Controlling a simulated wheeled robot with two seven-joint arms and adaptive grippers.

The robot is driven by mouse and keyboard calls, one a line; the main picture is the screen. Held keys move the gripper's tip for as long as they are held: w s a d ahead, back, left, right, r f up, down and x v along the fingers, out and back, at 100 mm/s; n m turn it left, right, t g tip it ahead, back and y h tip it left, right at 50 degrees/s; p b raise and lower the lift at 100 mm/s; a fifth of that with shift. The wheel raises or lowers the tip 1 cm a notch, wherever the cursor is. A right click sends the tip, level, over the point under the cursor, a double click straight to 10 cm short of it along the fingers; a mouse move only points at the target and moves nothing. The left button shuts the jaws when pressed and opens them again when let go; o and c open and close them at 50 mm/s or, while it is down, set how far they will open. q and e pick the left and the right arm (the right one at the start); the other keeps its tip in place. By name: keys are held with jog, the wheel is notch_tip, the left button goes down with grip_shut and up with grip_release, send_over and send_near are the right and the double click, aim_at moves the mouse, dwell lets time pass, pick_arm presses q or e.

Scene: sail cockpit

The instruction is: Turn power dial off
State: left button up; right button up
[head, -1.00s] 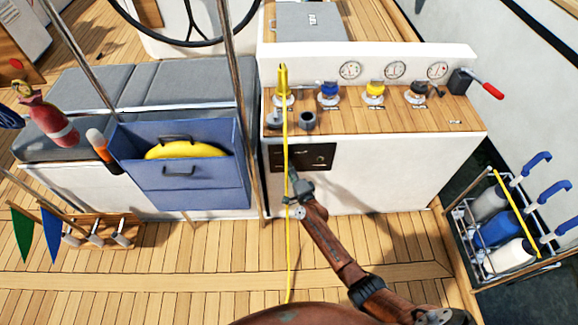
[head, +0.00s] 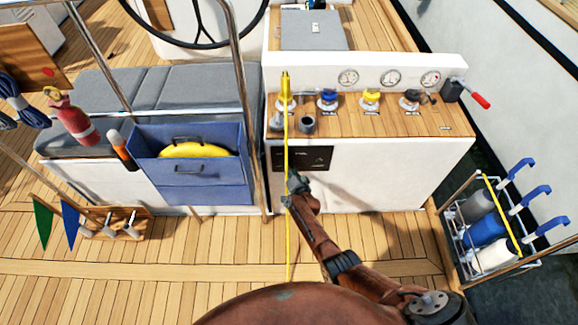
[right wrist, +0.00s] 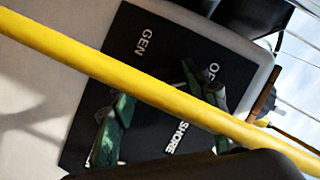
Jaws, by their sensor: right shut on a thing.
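The black power panel (head: 318,157) is set in the white front of the console, below the wooden counter. In the right wrist view the panel (right wrist: 147,62) carries white labels reading GEN, SHORE and what looks like OFF, partly covered. My right gripper (head: 294,177) is at the panel's lower left. In the right wrist view its green-dark fingers (right wrist: 160,105) are shut around the middle of the panel, on the dial, which is mostly hidden. I cannot read which label the dial points to. My left gripper is not in view.
A yellow line (head: 287,220) hangs down in front of the panel and crosses the right wrist view (right wrist: 75,62) close to the fingers. A blue bin (head: 190,175) stands left of the console. A bottle rack (head: 462,240) stands at the right.

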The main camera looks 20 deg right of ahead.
jog(key=shift+a+n+p, duration=0.1)
jog(key=shift+n+p, duration=0.2)
jog(key=shift+n, duration=0.1)
jog(key=shift+f+h, duration=0.1)
jog(key=shift+h, duration=0.2)
jog(key=o, duration=1.2)
jog(key=shift+c, duration=0.2)
